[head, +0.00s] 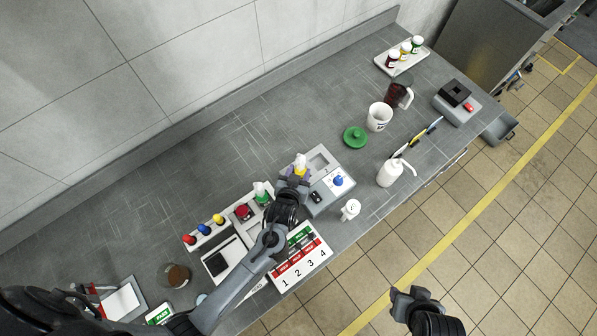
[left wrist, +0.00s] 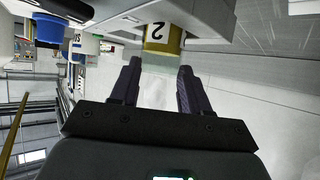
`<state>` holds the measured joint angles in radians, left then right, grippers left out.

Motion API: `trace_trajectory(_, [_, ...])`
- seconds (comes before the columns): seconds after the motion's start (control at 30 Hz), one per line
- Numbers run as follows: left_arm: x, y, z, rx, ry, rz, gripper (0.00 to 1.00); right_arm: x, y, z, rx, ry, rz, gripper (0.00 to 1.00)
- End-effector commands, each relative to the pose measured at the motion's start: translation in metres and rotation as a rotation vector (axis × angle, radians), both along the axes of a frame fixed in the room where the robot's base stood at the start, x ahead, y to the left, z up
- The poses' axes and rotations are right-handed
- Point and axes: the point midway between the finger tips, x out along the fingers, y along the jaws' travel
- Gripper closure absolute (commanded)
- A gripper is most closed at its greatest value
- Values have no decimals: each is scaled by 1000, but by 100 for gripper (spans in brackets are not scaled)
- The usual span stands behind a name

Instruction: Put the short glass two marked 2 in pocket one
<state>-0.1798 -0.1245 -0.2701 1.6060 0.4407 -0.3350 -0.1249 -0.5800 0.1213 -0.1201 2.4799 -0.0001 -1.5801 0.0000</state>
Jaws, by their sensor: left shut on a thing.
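In the left wrist view the glass (left wrist: 156,64) is clear between the fingers (left wrist: 155,90), with a yellow band and a white label reading 2. A grey mixer block (head: 325,181) with a square recess and a blue knob lies right beside the held glass. I cannot tell which pocket is pocket one, or whether the glass touches the block. My right gripper (head: 415,294) hangs off the bench's front side, its jaws unclear.
A white bottle (head: 350,210) stands in front of the block. A numbered card (head: 302,264) and a rack with coloured caps (head: 206,231) lie to the left. The back of the bench is clear.

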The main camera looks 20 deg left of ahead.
Motion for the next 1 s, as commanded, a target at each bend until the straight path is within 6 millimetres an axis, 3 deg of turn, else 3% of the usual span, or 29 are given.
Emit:
trace_trajectory(0.37, [0, 0, -1, -1, -1, 0, 88, 0, 1, 0, 6, 0, -4, 57])
trace_trajectory(0.4, [0, 0, -1, -1, -1, 0, 48, 0, 1, 0, 6, 0, -4, 57])
trace_trajectory(0.5, [0, 0, -1, 0, -1, 0, 33, 0, 1, 0, 6, 0, -4, 57])
trace_trajectory(0.57, [0, 0, -1, 0, -1, 0, 24, 0, 1, 0, 5, 0, -4, 57])
trace_trajectory(0.77, [0, 0, -1, 0, 0, 0, 24, 0, 1, 0, 3, -1, -1, 57])
trace_trajectory(0.9, [0, 0, -2, 0, 1, 0, 3, 0, -1, -1, -2, 0, 1, 57])
trace_trajectory(1.0, [0, 0, -2, 0, 1, 0, 0, 0, -1, -1, -4, -1, 3, 57])
